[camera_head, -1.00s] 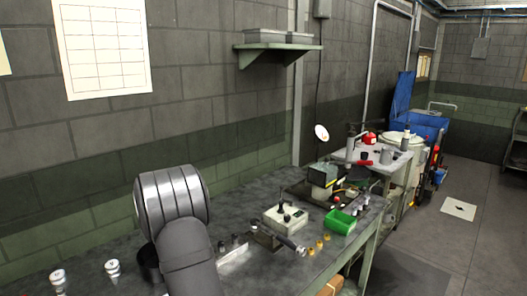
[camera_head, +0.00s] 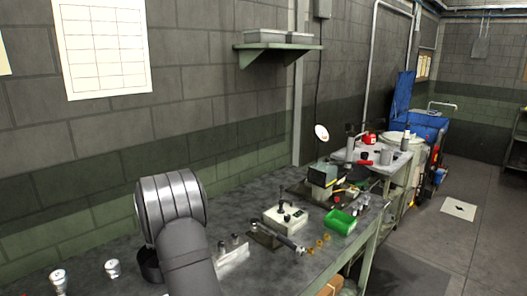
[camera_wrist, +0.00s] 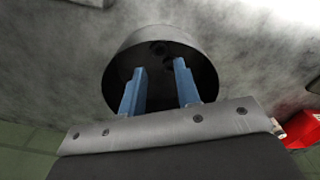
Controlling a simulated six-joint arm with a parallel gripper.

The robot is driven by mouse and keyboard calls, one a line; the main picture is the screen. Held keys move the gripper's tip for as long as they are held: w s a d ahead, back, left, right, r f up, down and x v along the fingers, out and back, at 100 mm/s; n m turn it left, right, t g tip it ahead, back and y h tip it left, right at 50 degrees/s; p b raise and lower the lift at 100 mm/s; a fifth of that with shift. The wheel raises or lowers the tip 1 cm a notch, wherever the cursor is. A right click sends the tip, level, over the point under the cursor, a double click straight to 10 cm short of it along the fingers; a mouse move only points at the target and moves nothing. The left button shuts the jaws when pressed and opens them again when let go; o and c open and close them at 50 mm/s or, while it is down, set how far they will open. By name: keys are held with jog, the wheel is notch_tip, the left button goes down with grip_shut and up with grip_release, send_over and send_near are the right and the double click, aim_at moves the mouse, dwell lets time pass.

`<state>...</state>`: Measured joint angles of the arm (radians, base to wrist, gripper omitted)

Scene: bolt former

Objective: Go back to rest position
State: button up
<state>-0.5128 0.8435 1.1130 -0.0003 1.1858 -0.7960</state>
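My gripper (camera_wrist: 159,68) shows in the wrist view with two blue fingers. They are apart, with nothing seen between them. The fingers overlap the opening of a dark round cup (camera_wrist: 122,48); I cannot tell how deep they reach. A few small dark round shapes (camera_wrist: 158,47) show inside the cup. In the head view my arm's large grey joint and link fill the lower left centre, and my gripper is hidden. A dark cylinder (camera_head: 149,266) partly shows behind my arm on the grey workbench (camera_head: 110,240).
Two small metal parts (camera_head: 112,268) stand at the bench's front left. A white control box (camera_head: 286,216), a metal lever tool (camera_head: 276,237), several brass pieces (camera_head: 318,244) and a green bin (camera_head: 340,222) lie right of my arm. A wall shelf (camera_head: 278,48) is above.

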notch_tip(320, 180, up, 6)
jog(key=s+a, duration=0.6)
jog(key=s, duration=0.5)
jog(key=s+a, duration=0.7)
jog(key=s, duration=0.4)
jog(key=s+a+f, duration=0.1)
jog(key=a+f, duration=0.1)
jog(key=s+a+f, duration=0.2)
jog(key=a, duration=0.1)
jog(key=s+a+f, duration=0.1)
jog(key=a+f, duration=0.1)
jog(key=a, duration=0.1)
jog(key=shift+s+a+f, duration=0.1)
jog(key=shift+s+a, duration=0.1)
jog(key=shift+s, duration=0.15)
jog(key=f, duration=0.1)
jog(key=a+f, duration=0.1)
jog(key=f, duration=0.1)
jog(key=shift+s+a+f, duration=0.1)
jog(key=shift+s+a, duration=0.05)
jog(key=shift+s, duration=0.25)
jog(key=shift+f, duration=0.8)
